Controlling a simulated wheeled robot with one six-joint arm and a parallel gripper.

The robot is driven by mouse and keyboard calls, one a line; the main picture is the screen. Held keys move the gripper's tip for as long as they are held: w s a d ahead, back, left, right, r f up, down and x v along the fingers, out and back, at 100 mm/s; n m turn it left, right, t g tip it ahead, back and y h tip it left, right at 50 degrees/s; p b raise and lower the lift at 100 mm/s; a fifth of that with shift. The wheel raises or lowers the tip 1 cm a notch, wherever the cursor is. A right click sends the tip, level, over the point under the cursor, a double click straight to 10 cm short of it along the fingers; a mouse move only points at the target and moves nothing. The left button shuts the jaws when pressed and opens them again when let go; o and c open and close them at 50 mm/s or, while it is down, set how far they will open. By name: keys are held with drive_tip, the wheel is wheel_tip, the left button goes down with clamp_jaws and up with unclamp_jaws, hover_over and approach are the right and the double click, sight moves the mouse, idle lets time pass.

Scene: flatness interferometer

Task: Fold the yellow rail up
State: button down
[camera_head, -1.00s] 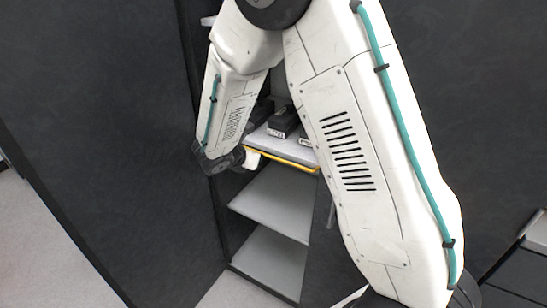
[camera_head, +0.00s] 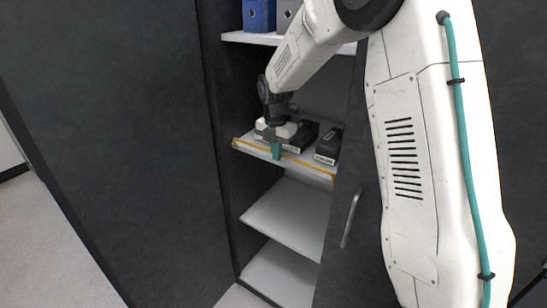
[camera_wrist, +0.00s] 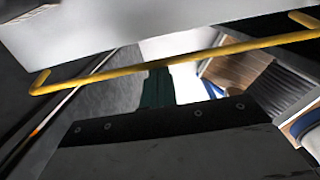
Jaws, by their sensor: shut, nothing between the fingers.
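The yellow rail (camera_head: 308,166) runs along the front edge of the middle shelf (camera_head: 258,147) in the open cabinet. In the wrist view the rail (camera_wrist: 220,51) is a thin bar with bent ends, crossing below a pale panel edge. My gripper (camera_head: 276,152) is shut and empty, with its green fingers pointing down at the shelf's front edge, by the rail's middle. In the wrist view the green fingers (camera_wrist: 157,90) reach up to the rail's line. I cannot tell whether they touch it. The fingers hide a short part of the rail in the head view.
Dark devices (camera_head: 327,146) stand on the same shelf behind the rail. Blue binders (camera_head: 258,14) stand on the shelf above. Two lower shelves (camera_head: 287,220) are empty. A dark door with a handle (camera_head: 350,218) stands right of the opening, a dark panel (camera_head: 110,130) left.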

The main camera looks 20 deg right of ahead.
drive_tip(key=shift+w+d+r+g+y, duration=0.2)
drive_tip(key=shift+w+d+g+y, duration=0.2)
drive_tip(key=shift+d+y, duration=0.1)
drive_tip(key=shift+d, duration=0.2)
idle(0.3)
drive_tip(key=shift+w+r, duration=0.1)
drive_tip(key=shift+r, duration=0.15)
drive_tip(key=r, duration=0.3)
drive_tip(key=shift+s+r, duration=0.15)
drive_tip(key=shift+s, duration=0.25)
drive_tip(key=s+a+r, duration=0.1)
drive_tip(key=s, duration=1.4)
drive_tip(key=shift+s+a, duration=0.2)
drive_tip(key=shift+r, duration=0.15)
